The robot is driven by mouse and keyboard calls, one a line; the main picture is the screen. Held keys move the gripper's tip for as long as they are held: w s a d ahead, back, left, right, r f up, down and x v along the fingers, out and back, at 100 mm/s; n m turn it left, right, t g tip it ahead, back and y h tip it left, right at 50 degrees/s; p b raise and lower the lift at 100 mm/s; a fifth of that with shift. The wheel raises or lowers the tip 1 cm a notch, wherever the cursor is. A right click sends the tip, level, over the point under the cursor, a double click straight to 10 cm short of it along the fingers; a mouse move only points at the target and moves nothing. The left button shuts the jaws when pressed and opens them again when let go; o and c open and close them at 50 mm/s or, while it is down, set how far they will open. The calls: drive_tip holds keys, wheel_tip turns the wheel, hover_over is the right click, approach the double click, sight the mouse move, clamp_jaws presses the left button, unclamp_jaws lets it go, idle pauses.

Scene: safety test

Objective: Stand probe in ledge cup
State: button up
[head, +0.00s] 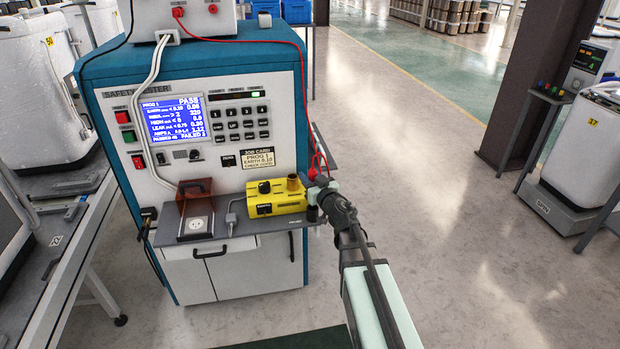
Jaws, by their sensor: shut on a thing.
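My gripper (319,189) is at the right end of the grey ledge (215,243), shut on the probe (314,170). The probe's red upper part shows above the fingers, with a red cable running up from it. Its lower end is hidden by my gripper. A small brown cylinder (292,182), which looks like the cup, stands just left of the fingers by the yellow box. Whether the probe touches it or is inside anything, I cannot tell.
The yellow box (274,199) with a black knob sits on the ledge, left of my gripper. A socket box with a raised brown lid (195,190) is further left. The tester cabinet (288,100) rises behind, its screen (171,119) reading PASS.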

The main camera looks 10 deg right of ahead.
drive_tip(key=shift+f, duration=2.45)
idle(0.5)
drive_tip(key=o, duration=1)
